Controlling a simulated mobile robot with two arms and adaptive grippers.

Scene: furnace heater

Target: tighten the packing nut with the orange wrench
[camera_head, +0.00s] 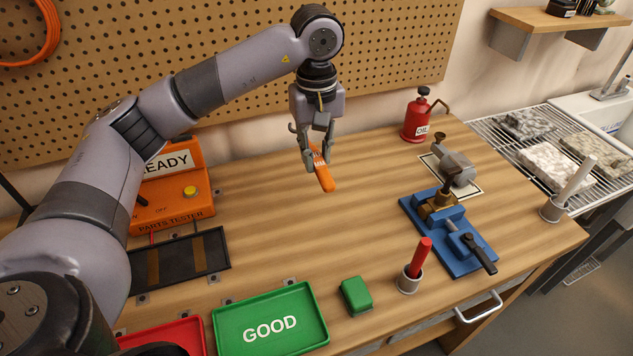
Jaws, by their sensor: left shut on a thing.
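My left gripper (318,158) hangs above the workbench near its back middle and is shut on the orange wrench (325,179). The wrench's orange handle points down and toward the front; its other end is partly hidden by the fingers. A blue vise (471,250) stands on the right part of the bench, with a brass fitting (438,207) held in it. A dark upright piece rises from the fitting. The packing nut is too small to tell apart on the fitting. The wrench is well to the left of the vise, apart from it. My right gripper is not in view.
Behind the vise a grey device (457,168) sits on a mat, near a red oil can (416,119). A red-handled tool stands in a holder (409,282). A green block (356,296), green GOOD tray (223,327) and orange parts tester (172,212) flank the clear bench middle.

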